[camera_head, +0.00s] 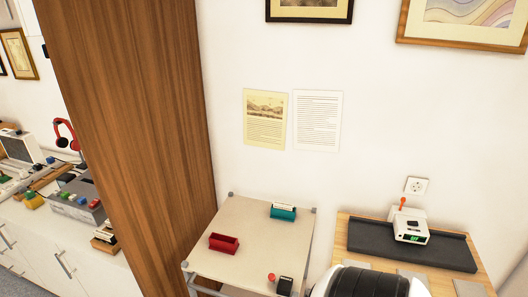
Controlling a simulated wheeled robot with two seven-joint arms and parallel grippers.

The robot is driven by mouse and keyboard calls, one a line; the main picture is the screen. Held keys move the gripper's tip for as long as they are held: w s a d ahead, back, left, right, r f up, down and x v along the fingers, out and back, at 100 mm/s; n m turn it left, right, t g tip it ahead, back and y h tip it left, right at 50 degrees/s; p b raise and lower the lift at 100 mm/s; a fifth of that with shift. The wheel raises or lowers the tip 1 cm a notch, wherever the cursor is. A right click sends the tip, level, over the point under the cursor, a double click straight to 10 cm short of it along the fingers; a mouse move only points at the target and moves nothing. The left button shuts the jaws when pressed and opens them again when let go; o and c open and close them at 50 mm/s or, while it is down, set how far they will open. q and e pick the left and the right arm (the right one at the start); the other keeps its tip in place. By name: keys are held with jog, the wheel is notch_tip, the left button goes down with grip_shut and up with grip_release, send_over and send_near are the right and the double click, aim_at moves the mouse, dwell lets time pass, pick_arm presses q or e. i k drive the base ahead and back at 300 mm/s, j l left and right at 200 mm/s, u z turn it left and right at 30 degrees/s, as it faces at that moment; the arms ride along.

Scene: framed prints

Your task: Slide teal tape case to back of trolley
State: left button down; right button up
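The teal tape case (289,215) sits on the trolley (252,228), near the back right corner of its pale top. A white strip with dark marks shows along the case's upper side. The back edge of the trolley top lies just behind the case, close to the white wall.
A dark red open box (224,243) stands left of centre on the trolley. A small black item (285,286) and a red knob (271,277) are at its front right. A wooden desk (341,229) with a white device (411,227) stands to the right. A tall wooden panel (135,120) rises on the left.

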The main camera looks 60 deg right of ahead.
aim_at(289, 216)
jog(key=i+j+z, duration=0.15)
jog(key=z, duration=0.25)
jog(key=i+j+z, duration=0.15)
jog(key=j+z, duration=0.65)
jog(key=i+l, duration=0.05)
